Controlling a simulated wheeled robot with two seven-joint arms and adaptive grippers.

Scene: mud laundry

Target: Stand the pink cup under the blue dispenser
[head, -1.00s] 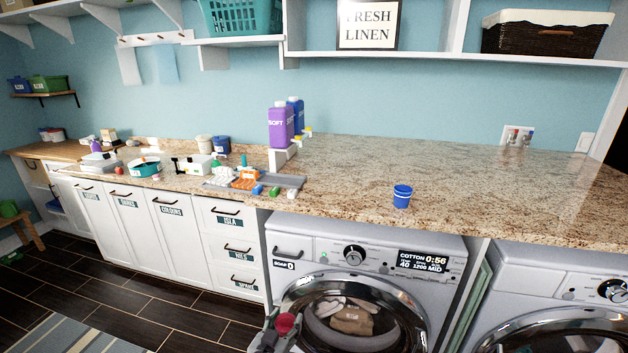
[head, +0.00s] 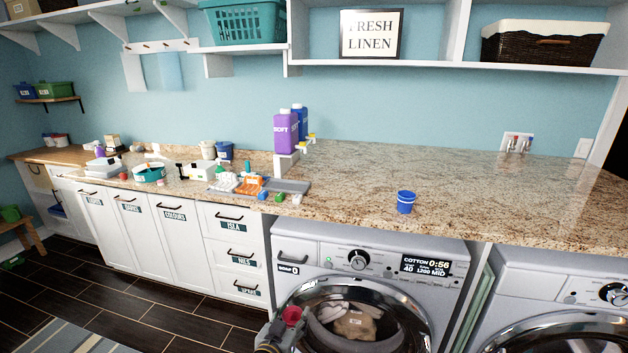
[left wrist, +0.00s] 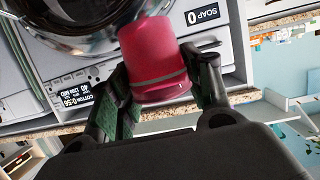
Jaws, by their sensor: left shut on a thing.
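My left gripper (head: 277,336) is low in the head view, in front of the left washing machine and below the countertop edge. It is shut on the pink cup (head: 292,315). In the left wrist view the pink cup (left wrist: 153,60) sits between the two fingers (left wrist: 165,85). My right gripper is not in view.
A blue cup (head: 406,202) stands on the granite counter (head: 470,190) at the right. A grey tray (head: 290,187) and several small coloured things lie in front of the dispensers. The counter between dispensers and blue cup is largely clear. A shelf (head: 430,62) hangs above.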

